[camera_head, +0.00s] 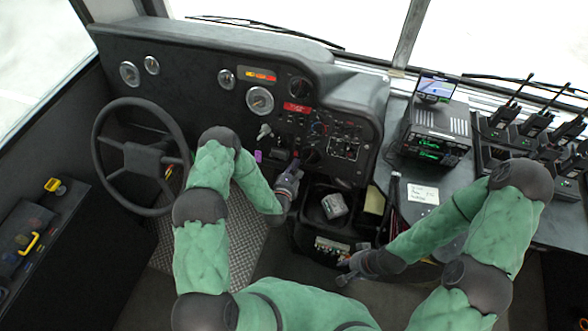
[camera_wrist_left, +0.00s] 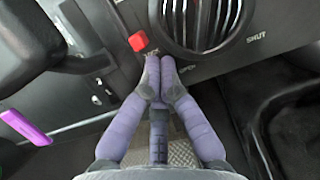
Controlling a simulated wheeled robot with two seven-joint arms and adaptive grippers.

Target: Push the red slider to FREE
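The red slider (camera_wrist_left: 138,41) is a small red knob on the dark panel, just left of the round vent in the left wrist view. My left gripper (camera_wrist_left: 160,68) has its fingertips together, empty, a little below and right of the knob. I cannot tell whether they touch the panel. A small label partly shows by the fingertips; I cannot read FREE anywhere. In the head view my left gripper (camera_head: 294,168) is at the lower dashboard and the slider is too small to make out clearly. My right gripper (camera_head: 346,271) is apart from the panel, with its fingers spread and empty.
The round vent (camera_wrist_left: 205,20) has OPEN and SHUT labels beside it. A purple handle (camera_wrist_left: 25,127) sticks out at the left. The steering wheel (camera_head: 142,156) stands left of my left arm. An open bin (camera_head: 318,205) is below the dashboard; radios (camera_head: 437,140) stand at the right.

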